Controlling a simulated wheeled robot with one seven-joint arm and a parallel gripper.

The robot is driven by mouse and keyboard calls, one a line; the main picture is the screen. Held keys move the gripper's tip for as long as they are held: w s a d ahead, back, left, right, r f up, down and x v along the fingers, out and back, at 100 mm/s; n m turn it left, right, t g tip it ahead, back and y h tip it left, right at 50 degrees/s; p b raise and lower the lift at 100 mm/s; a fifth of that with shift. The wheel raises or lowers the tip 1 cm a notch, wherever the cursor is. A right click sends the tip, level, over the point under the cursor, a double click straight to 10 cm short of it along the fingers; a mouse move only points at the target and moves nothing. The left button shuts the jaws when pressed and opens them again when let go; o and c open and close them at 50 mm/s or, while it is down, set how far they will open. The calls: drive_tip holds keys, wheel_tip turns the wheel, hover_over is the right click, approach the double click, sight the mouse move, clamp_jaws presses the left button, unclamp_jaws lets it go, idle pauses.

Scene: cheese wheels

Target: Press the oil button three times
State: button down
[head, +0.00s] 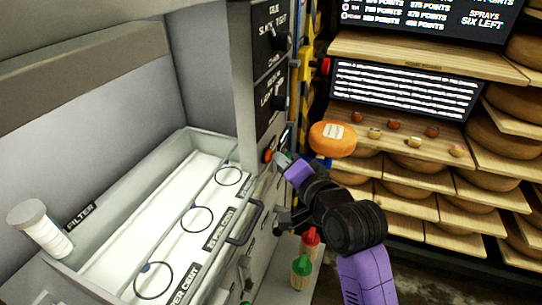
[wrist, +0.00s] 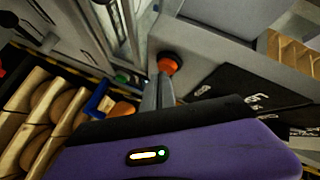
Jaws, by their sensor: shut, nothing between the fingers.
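A round orange-red button (head: 267,155) sits on the front corner of the grey machine. It also shows in the wrist view (wrist: 170,62), on a dark round base. I cannot read a label that marks it as the oil button. My gripper (head: 281,159) is shut and empty, with its fingertips right at this button. In the wrist view the shut fingers (wrist: 163,82) point at the button and overlap its lower edge. I cannot tell whether they touch it. A green button (wrist: 124,76) lies left of the fingers in the wrist view.
The machine's white tray (head: 150,235) with ring outlines lies left of my gripper. Red (head: 310,240) and green (head: 301,270) bottles stand below. Wooden shelves (head: 450,185) with cheese wheels fill the right.

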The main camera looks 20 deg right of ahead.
drive_tip(key=shift+w+a, duration=0.15)
drive_tip(key=shift+a, duration=0.1)
idle(0.6)
drive_tip(key=shift+s+d+p, duration=0.3)
drive_tip(key=shift+s+d, duration=0.25)
drive_tip(key=shift+d, duration=0.15)
drive_tip(key=s+d, duration=0.1)
drive_tip(key=d, duration=0.1)
drive_tip(key=s+d+p, duration=0.1)
drive_tip(key=s+d, duration=0.1)
idle(0.4)
idle(2.3)
